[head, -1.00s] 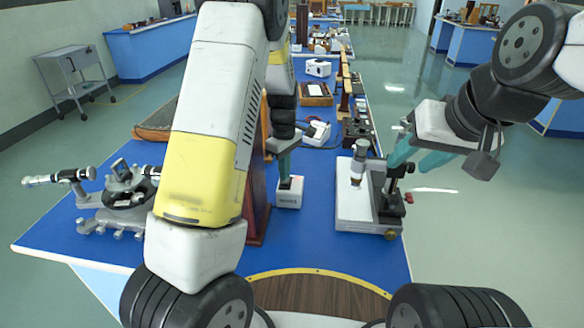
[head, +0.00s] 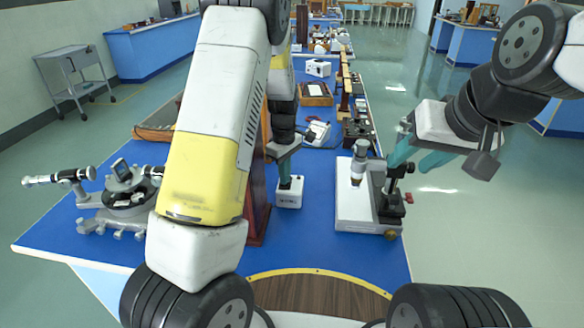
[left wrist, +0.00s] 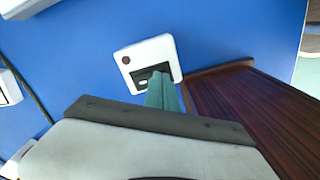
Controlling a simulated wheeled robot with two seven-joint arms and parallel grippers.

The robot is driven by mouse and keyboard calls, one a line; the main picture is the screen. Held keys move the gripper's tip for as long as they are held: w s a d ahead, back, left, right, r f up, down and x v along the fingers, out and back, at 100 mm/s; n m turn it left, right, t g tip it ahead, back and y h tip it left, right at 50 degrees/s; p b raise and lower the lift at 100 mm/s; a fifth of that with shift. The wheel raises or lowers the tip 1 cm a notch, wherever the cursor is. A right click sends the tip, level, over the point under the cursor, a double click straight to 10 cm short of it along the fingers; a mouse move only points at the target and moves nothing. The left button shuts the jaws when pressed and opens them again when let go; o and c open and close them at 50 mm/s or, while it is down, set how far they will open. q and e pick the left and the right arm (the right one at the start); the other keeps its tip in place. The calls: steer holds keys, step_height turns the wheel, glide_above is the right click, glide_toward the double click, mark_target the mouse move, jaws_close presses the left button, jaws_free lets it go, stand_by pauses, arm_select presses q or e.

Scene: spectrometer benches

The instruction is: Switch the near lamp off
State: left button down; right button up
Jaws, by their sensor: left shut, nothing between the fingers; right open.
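A small white box (head: 289,198) stands on the blue bench beside a tall dark red-brown wooden piece. In the left wrist view the box (left wrist: 149,57) shows a dark slot with a switch and a round brown-red spot on its top. My left gripper (head: 285,180) points down with its teal fingers shut and empty. In the left wrist view the fingertips (left wrist: 161,78) are at the switch and hide part of it; I cannot tell whether they touch. My right gripper (head: 418,155) is open and empty, beside a white-based instrument. No lamp glow is visible.
The white-based instrument (head: 358,208) with an upright tube stands right of the box. The wooden piece (head: 257,195) is close on the box's left. A spectrometer (head: 125,190) stands at the left. Blue bench top is clear between the box and the instrument.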

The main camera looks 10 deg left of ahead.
arm_select(q)
steer(key=shift+r, duration=3.45)
steer(key=shift+s, duration=0.1)
